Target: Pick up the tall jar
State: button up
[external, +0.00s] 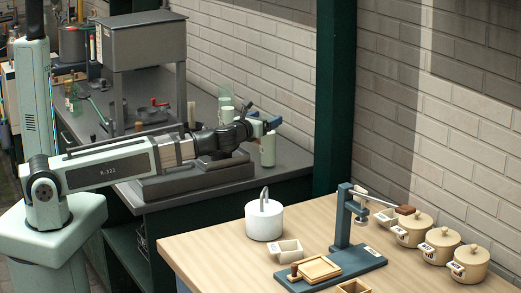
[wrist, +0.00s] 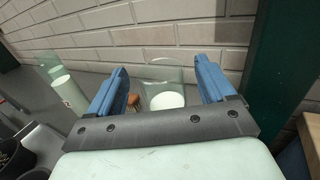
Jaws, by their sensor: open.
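My gripper (external: 267,124) is open, its two blue fingers apart, above the end of the grey counter. A pale green jar (external: 267,152) stands upright just below the fingers in the external view, its top partly hidden by my gripper. In the wrist view, a round white top (wrist: 168,101) and a clear glass vessel (wrist: 161,74) show between the open fingers (wrist: 161,68). I cannot tell whether they belong together. Another tall pale green cylinder (wrist: 68,93) stands to the left, outside the fingers. Nothing is gripped. Which one is the tall jar is not certain.
Another glass vessel (wrist: 47,62) stands behind the left cylinder. A dark green post (external: 334,100) rises right of the counter, and a brick wall (external: 255,60) runs behind. The wooden table (external: 210,245) in front holds a white canister (external: 263,222), a blue-grey press (external: 343,225) and lidded pots (external: 440,245).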

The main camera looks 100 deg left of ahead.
aim_at(272, 115)
jog(key=x, duration=0.4)
jog(key=shift+d, duration=0.1)
grip_shut()
dwell(0.7)
